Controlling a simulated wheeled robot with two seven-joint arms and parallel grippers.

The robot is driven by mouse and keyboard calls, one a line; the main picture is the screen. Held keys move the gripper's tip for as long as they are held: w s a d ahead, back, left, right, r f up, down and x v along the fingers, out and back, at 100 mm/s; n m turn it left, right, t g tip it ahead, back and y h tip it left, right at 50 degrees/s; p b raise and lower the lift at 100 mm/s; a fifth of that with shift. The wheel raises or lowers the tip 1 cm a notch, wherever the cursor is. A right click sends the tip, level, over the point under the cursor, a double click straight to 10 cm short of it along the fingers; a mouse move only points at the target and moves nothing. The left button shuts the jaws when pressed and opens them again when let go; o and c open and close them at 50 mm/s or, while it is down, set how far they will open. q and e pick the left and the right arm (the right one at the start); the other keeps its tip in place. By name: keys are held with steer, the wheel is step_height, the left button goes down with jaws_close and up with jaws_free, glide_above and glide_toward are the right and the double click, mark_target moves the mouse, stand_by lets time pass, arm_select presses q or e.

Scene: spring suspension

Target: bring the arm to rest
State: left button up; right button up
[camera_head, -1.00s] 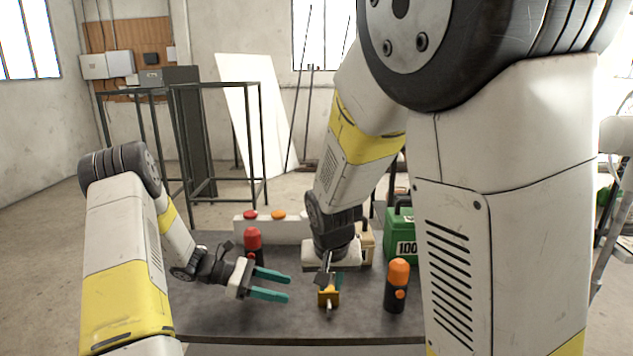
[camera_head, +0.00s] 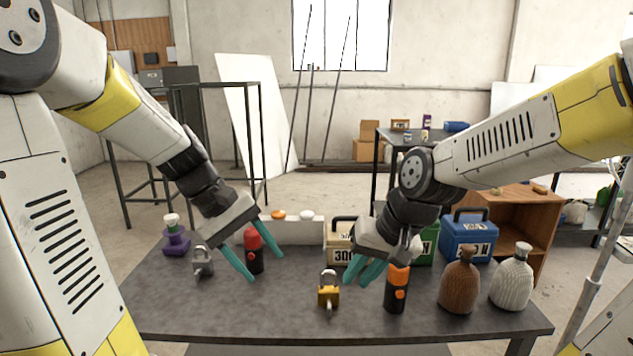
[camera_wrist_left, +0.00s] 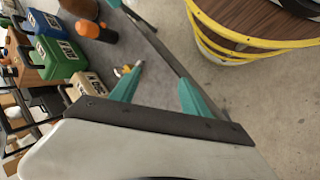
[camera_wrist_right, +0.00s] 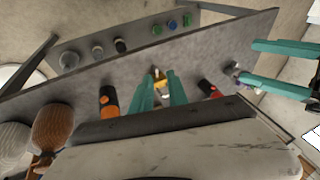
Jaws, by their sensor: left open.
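My left gripper (camera_head: 265,264) is open and empty above the left part of the table (camera_head: 240,315). Its teal fingers are wide apart, and it also shows in the left wrist view (camera_wrist_left: 160,75). A red-and-black flashlight (camera_head: 252,255) appears close to its fingers. My right gripper (camera_head: 360,277) is partly open and points down over the table. In the right wrist view its fingers (camera_wrist_right: 158,92) have a gap with nothing visibly held.
An orange-and-black flashlight (camera_head: 396,290), brown bottle (camera_head: 460,284) and pale bottle (camera_head: 511,282) stand to the right. A grey padlock (camera_head: 202,262) and purple object (camera_head: 175,240) stand left. A blue box (camera_head: 468,240) and beige box (camera_head: 340,245) are behind. The front table strip is clear.

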arm_select(q)
steer(key=s+a+r+m+t+y, duration=0.3)
steer(key=s+r+m+t, duration=0.2)
steer(key=s, duration=0.4)
steer(key=shift+s+r+m+t+y, duration=0.3)
steer(key=shift+r+m+t, duration=0.1)
steer(key=shift+r+m, duration=0.5)
arm_select(e)
steer(key=s+d+r+t+h, duration=0.1)
steer(key=s+d+r+t, duration=0.1)
steer(key=s+d+r, duration=0.4)
step_height(320, 180, up, 2)
steer(key=shift+s+r+t+h, duration=0.2)
steer(key=shift+s+t+h, duration=0.2)
